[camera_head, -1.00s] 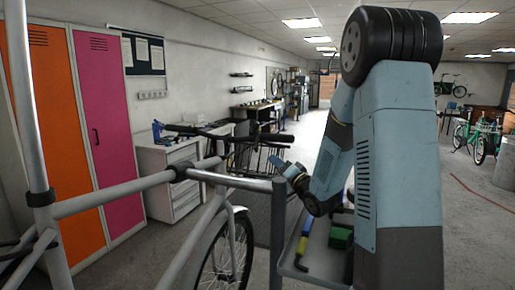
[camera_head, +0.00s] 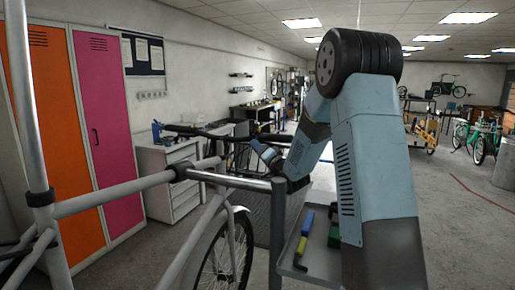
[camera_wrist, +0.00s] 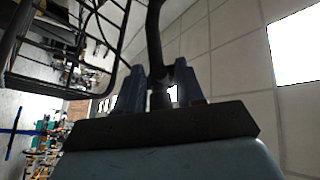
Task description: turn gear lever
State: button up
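The bike's handlebar (camera_head: 225,134) is black, with a dark grip (camera_head: 275,138) at its right end. My gripper (camera_head: 262,148) is just under that right end in the head view, partly hidden by the basket and my own arm. In the wrist view my gripper's two dark fingers (camera_wrist: 162,84) stand apart. A dark bar (camera_wrist: 155,35), probably the handlebar or its grip, runs down to the gap between them. I cannot tell whether the fingers touch it. I cannot make out the gear lever as a separate part.
A black wire basket (camera_head: 243,157) sits at the bike's front; it is close to my gripper at upper left in the wrist view (camera_wrist: 75,30). A grey tray (camera_head: 310,262) with blue, yellow and green things is below my arm. A white cabinet (camera_head: 168,180) stands behind the bike.

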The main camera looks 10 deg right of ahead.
jog(key=shift+x, duration=0.85)
grip_shut()
